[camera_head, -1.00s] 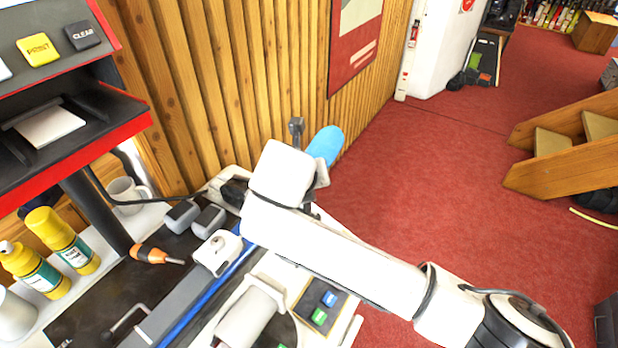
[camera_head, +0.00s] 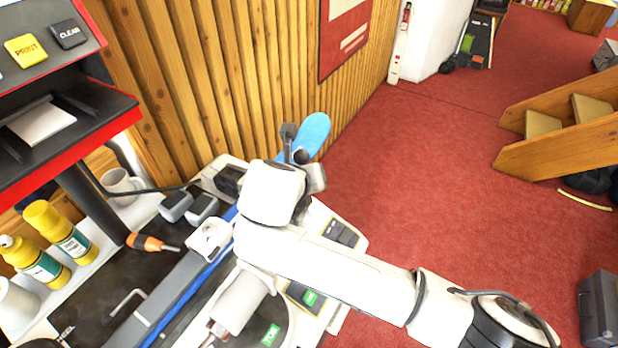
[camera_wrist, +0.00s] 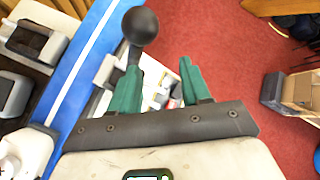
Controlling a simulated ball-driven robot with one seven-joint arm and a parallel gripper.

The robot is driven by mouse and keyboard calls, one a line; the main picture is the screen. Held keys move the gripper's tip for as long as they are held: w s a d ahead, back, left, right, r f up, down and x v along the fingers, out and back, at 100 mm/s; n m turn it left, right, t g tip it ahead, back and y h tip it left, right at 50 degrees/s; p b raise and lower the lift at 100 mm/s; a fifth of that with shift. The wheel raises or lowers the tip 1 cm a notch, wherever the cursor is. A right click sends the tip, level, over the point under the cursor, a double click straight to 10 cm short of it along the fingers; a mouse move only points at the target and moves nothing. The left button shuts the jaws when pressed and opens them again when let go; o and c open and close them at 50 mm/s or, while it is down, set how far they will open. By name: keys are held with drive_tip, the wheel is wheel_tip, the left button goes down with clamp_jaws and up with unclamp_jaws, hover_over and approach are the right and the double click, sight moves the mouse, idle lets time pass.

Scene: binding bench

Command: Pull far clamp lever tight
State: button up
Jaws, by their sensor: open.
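The far clamp lever shows in the wrist view as a black ball knob (camera_wrist: 140,25) on a short stem beside the blue ski. The knob lies just beyond the left fingertip in the picture. The stem's lower end is covered by that finger, so I cannot tell if they touch. In the head view my fingers are hidden behind my white wrist.
A white clamp (camera_head: 209,240), two grey blocks (camera_head: 176,205), an orange screwdriver (camera_head: 148,242) and a mug (camera_head: 121,186) are on the bench. The wooden wall (camera_head: 230,80) is close behind.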

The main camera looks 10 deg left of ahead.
drive_tip(key=shift+o, duration=1.3)
drive_tip(key=shift+a, duration=0.15)
drive_tip(key=b+v, duration=0.1)
drive_tip(key=v, duration=0.9)
drive_tip(key=shift+s+r, duration=0.25)
drive_tip(key=shift+r, duration=0.05)
